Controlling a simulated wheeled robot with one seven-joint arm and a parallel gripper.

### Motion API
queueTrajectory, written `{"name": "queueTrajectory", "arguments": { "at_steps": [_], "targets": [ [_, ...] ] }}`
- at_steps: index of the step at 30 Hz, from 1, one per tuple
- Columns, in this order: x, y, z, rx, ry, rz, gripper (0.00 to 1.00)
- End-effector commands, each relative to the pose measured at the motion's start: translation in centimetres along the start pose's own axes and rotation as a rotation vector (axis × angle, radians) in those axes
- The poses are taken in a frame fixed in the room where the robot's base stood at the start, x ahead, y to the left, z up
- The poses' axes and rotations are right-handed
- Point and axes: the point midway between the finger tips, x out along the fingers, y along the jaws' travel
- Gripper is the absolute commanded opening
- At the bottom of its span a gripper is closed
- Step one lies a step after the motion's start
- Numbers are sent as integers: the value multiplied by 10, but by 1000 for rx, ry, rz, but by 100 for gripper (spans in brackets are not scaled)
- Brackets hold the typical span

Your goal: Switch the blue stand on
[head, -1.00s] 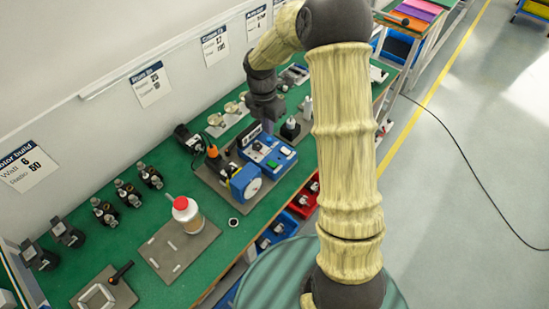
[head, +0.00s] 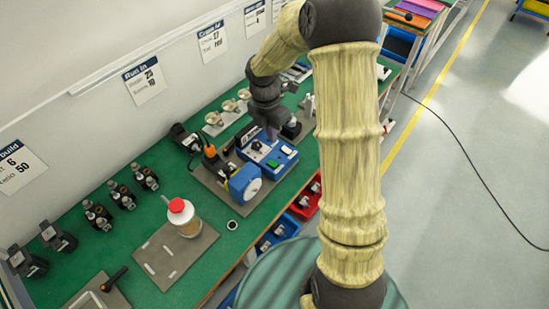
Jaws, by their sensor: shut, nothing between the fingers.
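The blue stand (head: 277,157) sits on a grey plate on the green bench. Its sloped top carries a green button, a dark knob and a pale label. A blue round unit with a white face (head: 245,184) is beside it at the front left. My gripper (head: 272,133) points down over the back part of the stand's top, with its fingers shut and empty. The fingertips are small and dark here, and I cannot tell whether they touch the stand. My wrist hides part of the stand's back edge.
A red-capped bottle (head: 182,217) stands on a grey mat to the left. An orange-topped part (head: 210,151) is close behind the round unit. A black-topped part (head: 291,128) is right of my gripper. Red (head: 306,197) and blue bins hang below the bench edge.

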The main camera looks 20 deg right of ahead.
Motion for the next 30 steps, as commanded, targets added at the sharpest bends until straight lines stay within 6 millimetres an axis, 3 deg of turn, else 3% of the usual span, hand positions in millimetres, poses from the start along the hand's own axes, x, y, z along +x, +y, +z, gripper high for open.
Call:
{"name": "queueTrajectory", "arguments": {
  "at_steps": [12, 18, 30],
  "targets": [
    [75, 0, -2, -5, 1, -4, 0],
    [102, 0, -2, -5, 2, -2, 0],
    [110, 0, -1, -4, 0, 1, 0]
  ]
}}
